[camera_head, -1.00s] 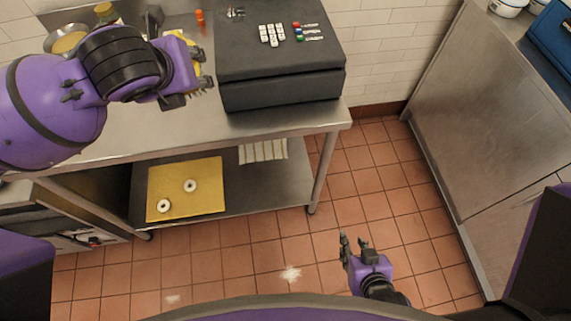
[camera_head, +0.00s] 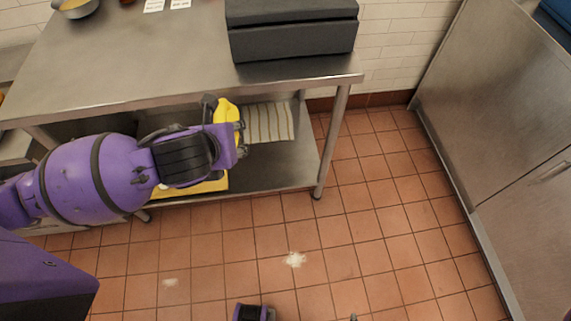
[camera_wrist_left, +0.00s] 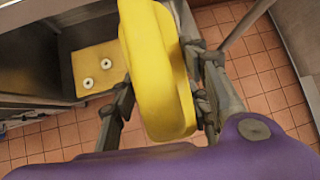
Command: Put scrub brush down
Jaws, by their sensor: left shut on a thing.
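The yellow scrub brush (camera_head: 227,110) is held in my left gripper (camera_head: 232,126), in front of the table's lower shelf in the head view. In the left wrist view the brush (camera_wrist_left: 158,70) stands lengthwise between the two fingers of the gripper (camera_wrist_left: 162,92), which are shut on it from both sides. Its bristles cannot be made out. The brush appears clear of any surface, though its exact height above the shelf is hard to tell. My right gripper is barely visible at the bottom edge of the head view, so its jaws cannot be judged.
The steel table (camera_head: 130,60) holds a dark box (camera_head: 292,38) and a bowl (camera_head: 75,8). On the lower shelf (camera_head: 290,165) lie a striped cloth (camera_head: 268,122) and a yellow board (camera_wrist_left: 90,82) with two white rings (camera_wrist_left: 106,63).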

